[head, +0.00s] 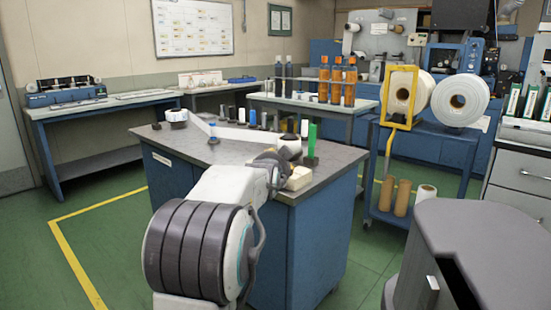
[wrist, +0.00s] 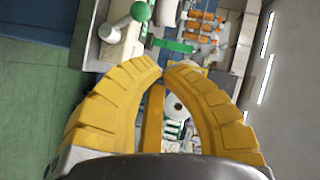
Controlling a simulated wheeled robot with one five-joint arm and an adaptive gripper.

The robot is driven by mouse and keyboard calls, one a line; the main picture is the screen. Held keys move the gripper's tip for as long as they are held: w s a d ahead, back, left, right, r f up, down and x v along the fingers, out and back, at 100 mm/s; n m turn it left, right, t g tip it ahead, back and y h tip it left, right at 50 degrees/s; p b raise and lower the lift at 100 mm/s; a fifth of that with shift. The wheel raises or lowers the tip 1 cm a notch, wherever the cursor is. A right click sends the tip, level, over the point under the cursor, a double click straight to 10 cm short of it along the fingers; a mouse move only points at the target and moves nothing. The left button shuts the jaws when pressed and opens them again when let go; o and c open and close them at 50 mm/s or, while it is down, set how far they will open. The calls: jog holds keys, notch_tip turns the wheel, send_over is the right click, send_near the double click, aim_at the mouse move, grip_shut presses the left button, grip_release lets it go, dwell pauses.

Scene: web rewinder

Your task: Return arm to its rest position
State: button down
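I see nothing held at the tips. In the head view my white arm with dark bands reaches forward from the bottom over the grey-topped blue workbench (head: 225,150). Its far end is beside a green cylinder (head: 312,138) and a cream block (head: 299,178). The gripper fingers are not clearly seen in the head view.
Several small cylinders stand on the workbench. A blue cart (head: 420,160) with white rolls (head: 460,101) and a yellow frame (head: 402,92) stands behind on the right. A dark-topped cabinet (head: 470,235) is at the near right. Green floor (head: 110,225) is clear on the left.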

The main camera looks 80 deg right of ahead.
jog(key=shift+p+v, duration=0.75)
jog(key=shift+v, duration=1.05)
jog(key=shift+w+r, duration=0.1)
jog(key=shift+r, duration=0.05)
jog(key=w+a+r+n+t+y+p, duration=0.2)
jog(key=w+a+n+p, duration=0.3)
jog(key=w, duration=0.4)
jog(key=w+a+r+n+t+y+p, duration=0.25)
jog(key=w+a, duration=0.35)
jog(key=w, duration=0.3)
jog(key=w+a+r+n+t+y+p, duration=0.1)
jog(key=w+a+n+y+p, duration=0.2)
jog(key=a, duration=0.4)
jog(key=w+a+r+n+t+p, duration=0.1)
jog(key=w+a+n+p, duration=0.3)
jog(key=w+a, duration=0.3)
jog(key=a+r+n+y+p, duration=0.2)
jog(key=a+n+y+p, duration=0.15)
jog(key=a, duration=0.75)
jog(key=s+a+r+n+g+y+p, duration=0.1)
jog(key=s+a+n+p, duration=0.4)
jog(key=a, duration=0.5)
jog(key=s+a+r+n+g+y+p, duration=0.1)
jog(key=s+a+n+g+y+p, duration=0.1)
jog(key=s+a+n+p, duration=0.3)
jog(key=a+n+y+p, duration=0.1)
jog(key=a+n, duration=0.2)
jog(key=a, duration=0.3)
jog(key=shift+s+r, duration=0.15)
jog(key=shift+s, duration=0.2)
